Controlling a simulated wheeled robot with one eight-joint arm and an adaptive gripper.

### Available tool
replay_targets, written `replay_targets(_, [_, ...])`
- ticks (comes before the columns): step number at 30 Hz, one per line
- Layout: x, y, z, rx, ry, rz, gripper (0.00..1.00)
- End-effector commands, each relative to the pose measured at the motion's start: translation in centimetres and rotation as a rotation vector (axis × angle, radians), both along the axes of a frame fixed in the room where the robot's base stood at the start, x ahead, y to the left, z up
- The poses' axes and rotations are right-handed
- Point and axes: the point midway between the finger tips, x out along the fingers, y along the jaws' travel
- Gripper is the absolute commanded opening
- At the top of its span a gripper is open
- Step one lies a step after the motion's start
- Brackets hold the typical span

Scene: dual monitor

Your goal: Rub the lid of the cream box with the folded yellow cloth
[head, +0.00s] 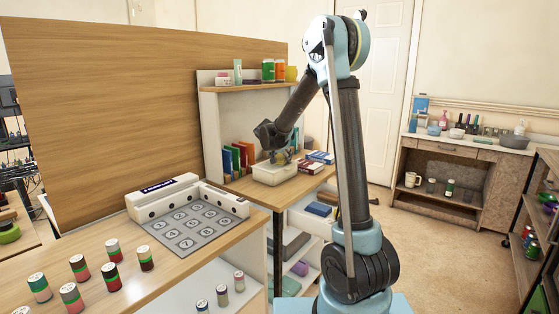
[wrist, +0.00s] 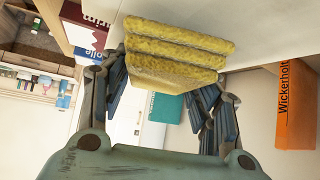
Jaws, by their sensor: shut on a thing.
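My gripper (wrist: 165,85) is shut on the folded yellow cloth (wrist: 180,45), which shows as several stacked thick layers between the fingers. The cream box (head: 272,174) sits on the wooden desk behind the button panel, in front of the upright books. In the head view my gripper (head: 281,157) is low over the top of this box. A pale surface (wrist: 270,25) beside the cloth in the wrist view looks like the box. Whether the cloth touches the lid I cannot tell. The cloth is hard to make out in the head view.
Upright coloured books (head: 238,158) stand left of the box, and flat books (head: 313,164) lie to its right. A shelf (head: 240,88) with small items overhangs behind. An orange book (wrist: 297,110) shows in the wrist view. Several jars (head: 111,277) stand on the near desk.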

Motion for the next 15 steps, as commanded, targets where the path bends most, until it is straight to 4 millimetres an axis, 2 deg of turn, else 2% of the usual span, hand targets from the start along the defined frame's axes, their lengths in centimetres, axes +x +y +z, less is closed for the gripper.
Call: replay_targets(15, [2.4,-2.0,-0.1,0.0,0.0,-0.001,0.37])
